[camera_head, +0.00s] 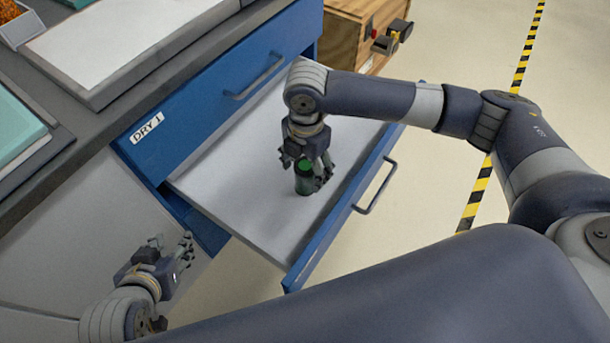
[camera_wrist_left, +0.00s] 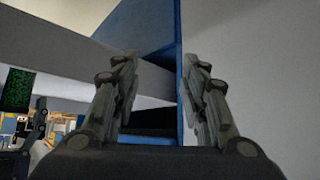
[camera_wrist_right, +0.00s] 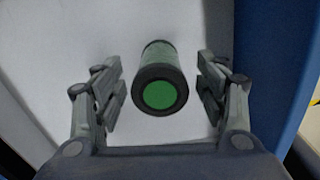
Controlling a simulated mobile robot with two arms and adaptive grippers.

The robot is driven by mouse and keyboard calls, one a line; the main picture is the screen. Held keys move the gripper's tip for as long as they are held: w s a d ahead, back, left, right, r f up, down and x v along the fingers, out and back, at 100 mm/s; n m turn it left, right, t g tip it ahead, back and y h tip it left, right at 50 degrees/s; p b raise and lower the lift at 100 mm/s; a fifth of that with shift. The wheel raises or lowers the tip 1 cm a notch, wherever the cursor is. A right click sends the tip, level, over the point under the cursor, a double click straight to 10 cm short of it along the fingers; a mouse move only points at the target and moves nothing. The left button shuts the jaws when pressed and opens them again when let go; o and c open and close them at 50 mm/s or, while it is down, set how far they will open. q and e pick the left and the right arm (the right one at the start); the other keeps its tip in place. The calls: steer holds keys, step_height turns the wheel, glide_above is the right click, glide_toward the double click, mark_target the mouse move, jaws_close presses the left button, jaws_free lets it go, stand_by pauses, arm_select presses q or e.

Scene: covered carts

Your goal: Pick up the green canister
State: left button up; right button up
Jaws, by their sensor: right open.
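The green canister (camera_head: 304,184), with a dark rim and a green top, stands upright in the open drawer. In the right wrist view the canister (camera_wrist_right: 160,95) is between the two fingers, with a gap on each side. My right gripper (camera_head: 308,168) is open above and around its upper part, pointing down, and partly hides it in the head view. My left gripper (camera_head: 171,246) is open and empty, low in front of the cabinet, left of the drawer. The left wrist view also shows its spread fingers (camera_wrist_left: 160,90).
The open drawer (camera_head: 235,185) has a pale floor and blue walls; the blue drawer front (camera_head: 335,225) with a handle is near the canister. A blue cabinet face labelled DRY 1 (camera_head: 150,127) rises behind. A wooden crate (camera_head: 345,35) stands beyond. The drawer floor around the canister is clear.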

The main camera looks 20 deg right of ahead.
steer(key=shift+c, duration=0.2)
steer(key=c, duration=1.2)
steer(key=shift+r, duration=0.15)
